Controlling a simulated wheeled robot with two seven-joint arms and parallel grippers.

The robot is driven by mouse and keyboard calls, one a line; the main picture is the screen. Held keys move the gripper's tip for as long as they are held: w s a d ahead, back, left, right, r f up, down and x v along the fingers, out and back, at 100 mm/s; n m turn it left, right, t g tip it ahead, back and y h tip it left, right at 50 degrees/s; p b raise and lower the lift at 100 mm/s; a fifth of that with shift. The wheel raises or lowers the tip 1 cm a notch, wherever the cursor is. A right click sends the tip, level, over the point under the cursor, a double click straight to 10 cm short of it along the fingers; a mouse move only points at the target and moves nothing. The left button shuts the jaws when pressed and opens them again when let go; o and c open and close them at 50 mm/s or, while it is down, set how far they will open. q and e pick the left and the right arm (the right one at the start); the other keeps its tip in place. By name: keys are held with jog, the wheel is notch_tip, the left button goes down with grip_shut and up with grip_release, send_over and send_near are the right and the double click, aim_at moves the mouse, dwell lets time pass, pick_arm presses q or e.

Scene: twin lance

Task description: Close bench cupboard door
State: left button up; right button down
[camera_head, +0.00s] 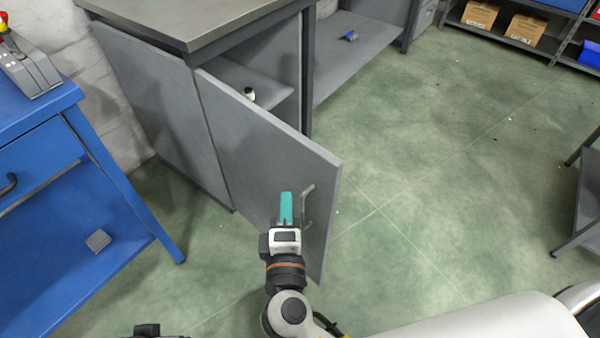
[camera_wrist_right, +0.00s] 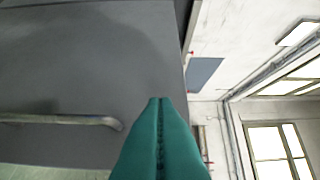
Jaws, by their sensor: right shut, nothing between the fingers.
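The grey cupboard door (camera_head: 262,160) stands wide open, swung out from the grey bench, with its outer face toward me. A metal bar handle (camera_head: 307,205) is near its free edge; it also shows in the right wrist view (camera_wrist_right: 60,120). My right gripper (camera_head: 286,208) has its teal fingers shut and empty, in front of the door face just left of the handle. In the right wrist view the shut fingers (camera_wrist_right: 160,135) point at the door near its edge; I cannot tell whether they touch. My left gripper is not clearly seen; only a dark piece shows at the bottom edge.
The cupboard's inside shelf (camera_head: 240,85) holds a small white item (camera_head: 249,93). A blue workbench (camera_head: 60,230) stands at the left. Green floor (camera_head: 430,180) is clear right of the door. Shelving with cardboard boxes (camera_head: 525,28) is at the back right.

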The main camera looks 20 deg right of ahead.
aim_at(301, 158)
jog(key=w+d, duration=0.1)
jog(key=w, duration=0.1)
jog(key=w+d, duration=0.1)
jog(key=w, duration=0.1)
jog(key=w+d, duration=0.1)
jog(key=w, duration=0.1)
jog(key=shift+w+d+p, duration=0.2)
jog(key=shift+d+p, duration=0.1)
jog(key=shift+p, duration=0.05)
pick_arm(q)
jog(key=shift+x, duration=1.75)
pick_arm(e)
jog(key=shift+w+d, duration=0.3)
jog(key=shift+d, duration=0.15)
jog(key=shift+d, duration=0.15)
